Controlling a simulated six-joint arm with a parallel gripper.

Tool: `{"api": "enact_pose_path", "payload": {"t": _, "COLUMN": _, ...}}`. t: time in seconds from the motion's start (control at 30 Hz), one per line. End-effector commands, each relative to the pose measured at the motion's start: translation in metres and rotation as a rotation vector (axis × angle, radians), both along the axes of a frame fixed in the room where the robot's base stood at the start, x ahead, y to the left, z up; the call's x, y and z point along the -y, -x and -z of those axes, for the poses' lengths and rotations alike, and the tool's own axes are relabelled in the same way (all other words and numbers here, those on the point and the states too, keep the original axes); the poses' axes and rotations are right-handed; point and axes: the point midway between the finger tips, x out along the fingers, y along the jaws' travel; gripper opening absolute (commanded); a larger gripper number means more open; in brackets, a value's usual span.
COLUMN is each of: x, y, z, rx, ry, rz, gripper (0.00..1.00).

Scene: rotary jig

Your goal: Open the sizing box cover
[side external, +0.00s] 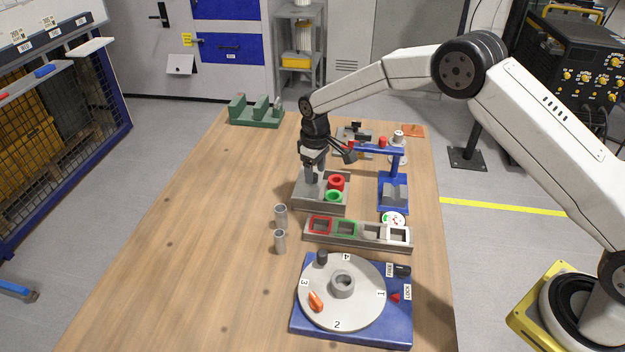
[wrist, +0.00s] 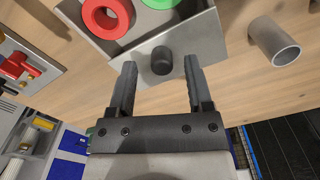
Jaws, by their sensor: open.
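A grey box (side external: 322,207) stands on the table, with a red ring (side external: 337,183) and a green ring (side external: 333,197) showing in its right part. In the wrist view, a grey panel of the box (wrist: 205,40) carries a dark round knob (wrist: 161,60). The red ring (wrist: 106,16) and part of the green ring (wrist: 182,10) show beyond it. My gripper (wrist: 160,67) is open, with one finger on each side of the knob and gaps between. In the side view my gripper (side external: 310,178) is low over the box's left part and hides some of it.
Two grey tubes (side external: 280,217) stand left of a sorting rack (side external: 357,238). A blue stand (side external: 393,190) is close on the right. A numbered turntable (side external: 342,290) is in front, and a green block (side external: 256,111) sits at the back left. The table's left side is clear.

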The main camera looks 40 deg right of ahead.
Motion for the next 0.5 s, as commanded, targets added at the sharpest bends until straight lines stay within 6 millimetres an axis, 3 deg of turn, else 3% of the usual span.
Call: {"api": "enact_pose_path", "payload": {"t": 0.5, "x": 0.000, "y": -0.001, "z": -0.062, "rx": 0.003, "ry": 0.000, "rz": 0.000, "gripper": 0.65}}
